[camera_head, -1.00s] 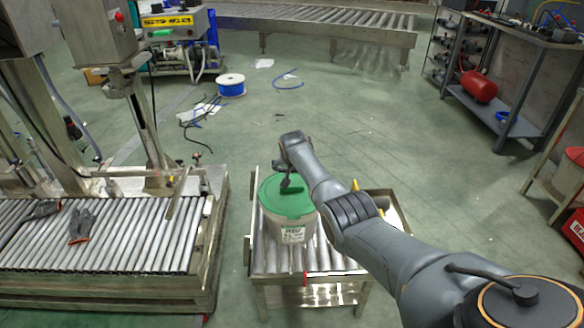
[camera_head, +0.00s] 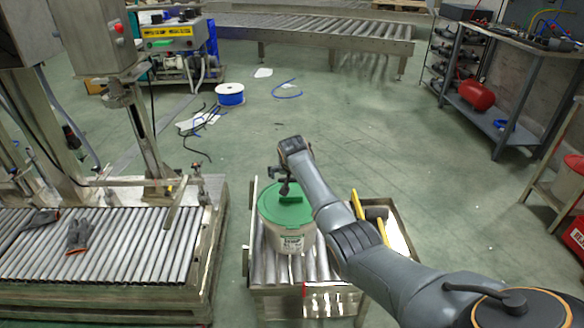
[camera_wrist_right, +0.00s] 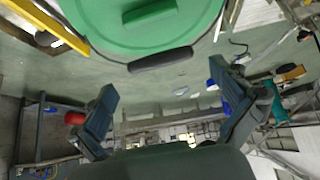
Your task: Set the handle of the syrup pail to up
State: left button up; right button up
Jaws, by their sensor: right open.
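The syrup pail (camera_head: 287,240) is a white tub with a label and a green lid (camera_head: 272,212), standing upright on a small roller stand. A raised green bar lies across the lid. In the right wrist view the lid (camera_wrist_right: 100,35) fills the top, and the handle's dark grip (camera_wrist_right: 160,60) lies along its near rim, so the handle appears folded down. My right gripper (camera_head: 284,187) is at the lid's far edge in the head view. Its fingers (camera_wrist_right: 172,112) are spread wide and empty, with the grip beyond them. The left gripper is not in view.
The roller stand (camera_head: 262,272) has yellow bars (camera_head: 368,232) at its right. A roller conveyor (camera_head: 110,250) with a glove (camera_head: 78,236) lies left. A blue cable reel (camera_head: 230,94) and loose cables lie on the floor behind. A workbench (camera_head: 520,40) stands right.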

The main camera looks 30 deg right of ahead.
jog(key=v, duration=0.8)
jog(key=shift+r, duration=0.3)
jog(key=shift+s+a, duration=0.1)
jog(key=shift+s, duration=0.05)
jog(key=shift+c, duration=0.4)
